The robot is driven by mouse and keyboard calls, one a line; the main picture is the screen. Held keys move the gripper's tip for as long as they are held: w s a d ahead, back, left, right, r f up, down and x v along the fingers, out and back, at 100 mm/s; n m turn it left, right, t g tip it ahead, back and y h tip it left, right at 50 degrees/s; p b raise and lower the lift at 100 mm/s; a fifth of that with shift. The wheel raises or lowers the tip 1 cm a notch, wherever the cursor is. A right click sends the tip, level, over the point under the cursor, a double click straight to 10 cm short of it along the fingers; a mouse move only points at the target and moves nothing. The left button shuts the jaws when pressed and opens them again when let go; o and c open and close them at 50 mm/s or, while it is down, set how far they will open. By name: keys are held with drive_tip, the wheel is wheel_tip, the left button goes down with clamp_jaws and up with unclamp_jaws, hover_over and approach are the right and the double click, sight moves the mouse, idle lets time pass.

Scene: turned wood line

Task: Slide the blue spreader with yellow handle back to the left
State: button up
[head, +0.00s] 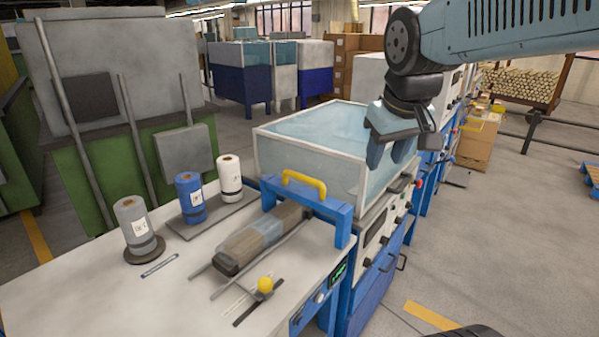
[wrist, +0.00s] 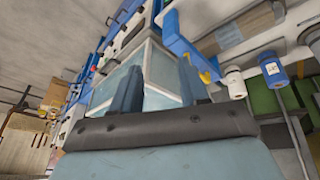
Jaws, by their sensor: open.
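The blue spreader (head: 334,208) with its yellow handle (head: 305,184) stands across the right end of the white table, beside the glass-sided tank. Its crossbar lies over the far end of a wrapped wooden bundle (head: 252,240). In the wrist view, the spreader (wrist: 182,48) and its handle (wrist: 208,76) are at upper right, partly cut by a finger. My gripper (head: 391,150) is open and empty, raised at the right side of the tank, well to the right of the handle. Its two blue fingers (wrist: 159,84) show apart in the wrist view.
The tank (head: 308,160) stands just behind and right of the spreader. Grey (head: 136,222), blue (head: 190,197) and white (head: 230,175) rolls stand at the table's back left. A yellow knob (head: 265,284) sits near the front edge. Rails flank the bundle.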

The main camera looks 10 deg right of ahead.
drive_tip(key=w+a+r+n+g, duration=0.1)
drive_tip(key=w+a+n+g, duration=0.3)
drive_tip(key=w, duration=0.6)
drive_tip(key=n+t+h, duration=0.1)
drive_tip(key=n, duration=0.2)
approach(304, 177)
drive_tip(key=f, duration=0.2)
drive_tip(key=w+d+f, duration=0.1)
drive_tip(key=f, duration=0.5)
drive_tip(key=shift+w+d+f, duration=0.15)
drive_tip(key=shift+c, duration=0.4)
clamp_jaws()
drive_tip(key=shift+a, duration=0.25)
